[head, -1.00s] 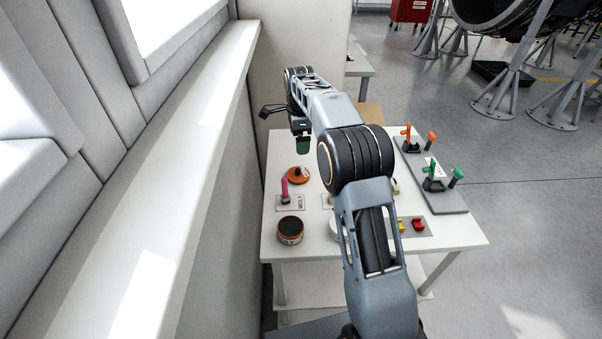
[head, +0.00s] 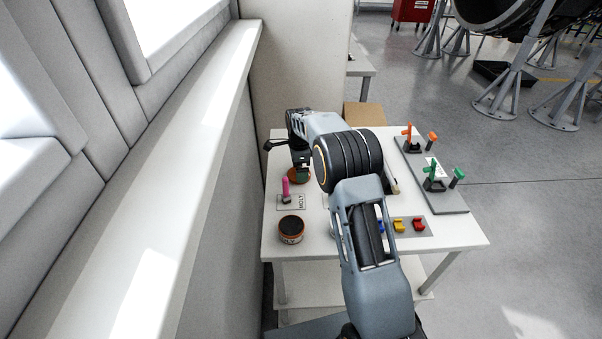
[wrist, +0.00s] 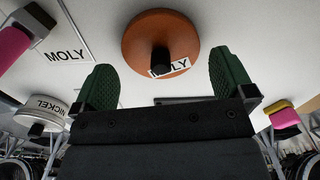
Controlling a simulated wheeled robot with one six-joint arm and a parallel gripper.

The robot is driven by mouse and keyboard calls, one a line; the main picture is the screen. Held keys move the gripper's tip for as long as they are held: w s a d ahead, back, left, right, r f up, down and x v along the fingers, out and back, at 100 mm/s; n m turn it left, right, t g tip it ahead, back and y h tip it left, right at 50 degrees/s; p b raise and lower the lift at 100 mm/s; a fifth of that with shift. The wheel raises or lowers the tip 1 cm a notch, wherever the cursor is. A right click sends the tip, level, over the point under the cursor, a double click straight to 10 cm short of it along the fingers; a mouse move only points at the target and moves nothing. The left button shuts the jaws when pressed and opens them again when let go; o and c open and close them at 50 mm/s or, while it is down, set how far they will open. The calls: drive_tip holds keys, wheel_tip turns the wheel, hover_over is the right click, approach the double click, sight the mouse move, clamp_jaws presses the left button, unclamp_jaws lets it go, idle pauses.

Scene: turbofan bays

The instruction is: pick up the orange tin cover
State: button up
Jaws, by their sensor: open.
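The orange tin cover (wrist: 146,32) is a round disc with a black knob (wrist: 161,60) at its middle and a label reading MOLY. It lies on the white table. In the head view the cover (head: 299,181) is partly hidden behind my gripper (head: 303,174). In the wrist view my gripper (wrist: 168,85) is open, its two green fingers apart, with the cover and knob ahead between them. The gripper is empty and low over the cover. I cannot tell whether the fingers touch it.
An open orange tin (head: 291,231) with dark contents stands at the table's front left. A pink-handled tool (head: 286,187) stands by a MOLY card, left of the cover. A grey board (head: 446,190) with orange and green items lies right. A NICKEL tin (wrist: 41,114) shows in the wrist view.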

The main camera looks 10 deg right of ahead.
drive_tip(key=shift+f, duration=0.9)
drive_tip(key=c, duration=0.6)
drive_tip(key=shift+r, duration=0.15)
drive_tip(key=shift+r, duration=0.2)
drive_tip(key=r, duration=0.3)
drive_tip(key=shift+s+r, duration=0.1)
drive_tip(key=shift+s, duration=0.1)
drive_tip(key=s+r+b, duration=0.1)
drive_tip(key=s+r, duration=0.2)
drive_tip(key=s, duration=0.1)
drive_tip(key=s+r, duration=0.3)
drive_tip(key=s, duration=0.2)
drive_tip(key=s+r+b, duration=0.1)
drive_tip(key=s+r, duration=0.2)
drive_tip(key=s, duration=0.1)
drive_tip(key=shift+s+r+b, duration=0.1)
drive_tip(key=shift+s+b, duration=0.2)
